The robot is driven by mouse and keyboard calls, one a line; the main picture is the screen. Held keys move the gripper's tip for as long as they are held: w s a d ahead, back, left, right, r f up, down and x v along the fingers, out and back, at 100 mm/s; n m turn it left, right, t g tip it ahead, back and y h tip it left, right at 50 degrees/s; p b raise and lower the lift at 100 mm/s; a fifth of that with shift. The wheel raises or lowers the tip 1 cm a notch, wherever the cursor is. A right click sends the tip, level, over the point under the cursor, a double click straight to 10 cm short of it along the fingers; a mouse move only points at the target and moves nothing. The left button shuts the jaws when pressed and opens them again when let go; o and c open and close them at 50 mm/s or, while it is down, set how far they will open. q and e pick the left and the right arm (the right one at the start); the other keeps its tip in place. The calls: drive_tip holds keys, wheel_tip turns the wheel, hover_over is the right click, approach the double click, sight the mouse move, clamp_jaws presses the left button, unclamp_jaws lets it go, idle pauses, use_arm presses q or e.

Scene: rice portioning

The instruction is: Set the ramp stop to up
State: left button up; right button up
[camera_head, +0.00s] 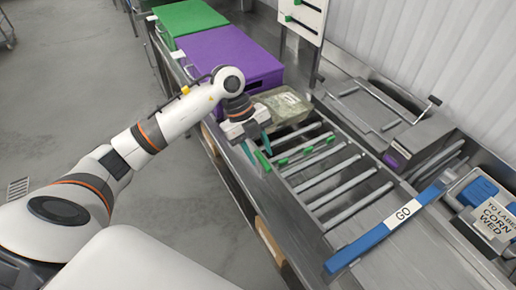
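No part is labelled as the ramp stop, and I cannot tell for sure which one it is. A green piece (262,160) sits at the near left end of the roller ramp (325,180), with more green pieces among the rollers. A blue bar (368,244) with a white "GO" label lies across the lower end of the ramp. My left gripper (258,147) is above the ramp's left edge, close to the green piece; its teal fingers are apart with nothing visible between them. I cannot tell whether it touches the green piece. My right gripper is not in view.
A clear container with pale contents (284,106) stands at the rollers' upper end, just beyond my gripper. Purple (228,55) and green (188,17) crates stand behind. A panel with green sliders (301,17) is at the back.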

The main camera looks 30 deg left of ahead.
use_arm(q)
drive_tip(key=b+v, duration=0.3)
drive_tip(key=v, duration=0.9)
